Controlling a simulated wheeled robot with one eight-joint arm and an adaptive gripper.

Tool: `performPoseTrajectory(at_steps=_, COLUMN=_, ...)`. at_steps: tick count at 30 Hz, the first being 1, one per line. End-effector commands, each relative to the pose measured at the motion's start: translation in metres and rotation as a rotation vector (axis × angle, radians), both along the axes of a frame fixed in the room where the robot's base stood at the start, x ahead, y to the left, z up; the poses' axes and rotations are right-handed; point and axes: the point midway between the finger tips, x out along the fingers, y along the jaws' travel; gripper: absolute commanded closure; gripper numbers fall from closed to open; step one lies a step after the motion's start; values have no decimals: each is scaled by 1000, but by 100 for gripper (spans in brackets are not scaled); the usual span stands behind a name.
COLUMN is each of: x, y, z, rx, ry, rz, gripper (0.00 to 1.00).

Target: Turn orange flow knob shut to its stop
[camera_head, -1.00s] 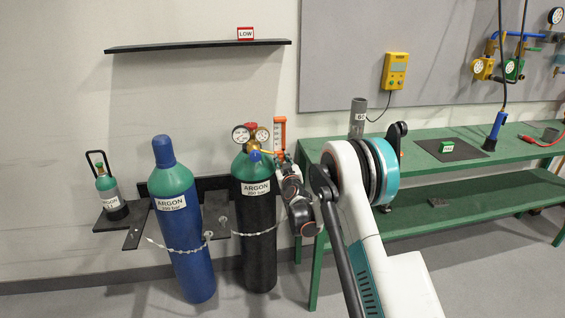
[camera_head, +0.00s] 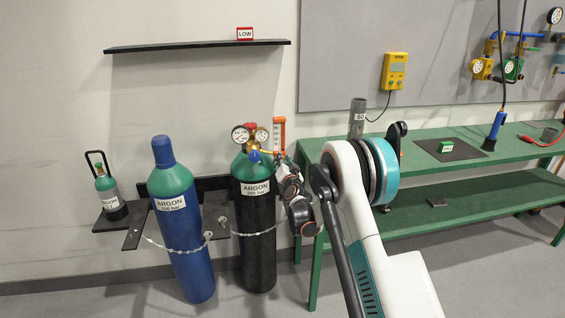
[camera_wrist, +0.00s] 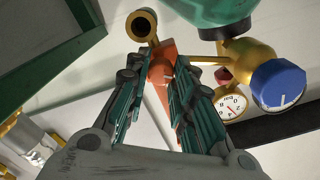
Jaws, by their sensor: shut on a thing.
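The orange flow knob (camera_wrist: 160,72) shows in the wrist view between my two finger pads, partly covered by them. My gripper (camera_wrist: 157,82) is shut on it from both sides. In the head view my gripper (camera_head: 286,166) is at the right side of the regulator, just below the orange-framed flow tube (camera_head: 279,134); the knob is too small and covered to make out there. The brass regulator (camera_head: 253,144) sits on top of the black ARGON cylinder (camera_head: 258,215) with the green shoulder. Whether the knob is at its stop cannot be seen.
A blue regulator knob (camera_wrist: 279,84) and a round gauge (camera_wrist: 231,105) are close to the right of my fingers. The green bench (camera_head: 425,155) is close on the right. A shelf (camera_head: 200,46) hangs above.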

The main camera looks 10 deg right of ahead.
Motion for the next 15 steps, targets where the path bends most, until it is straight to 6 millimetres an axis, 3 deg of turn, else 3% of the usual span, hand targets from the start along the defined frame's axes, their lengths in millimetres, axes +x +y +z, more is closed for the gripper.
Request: performPoseTrajectory(at_steps=15, x=0, y=0, z=-1, rx=66, ry=0, rz=0, gripper=100)
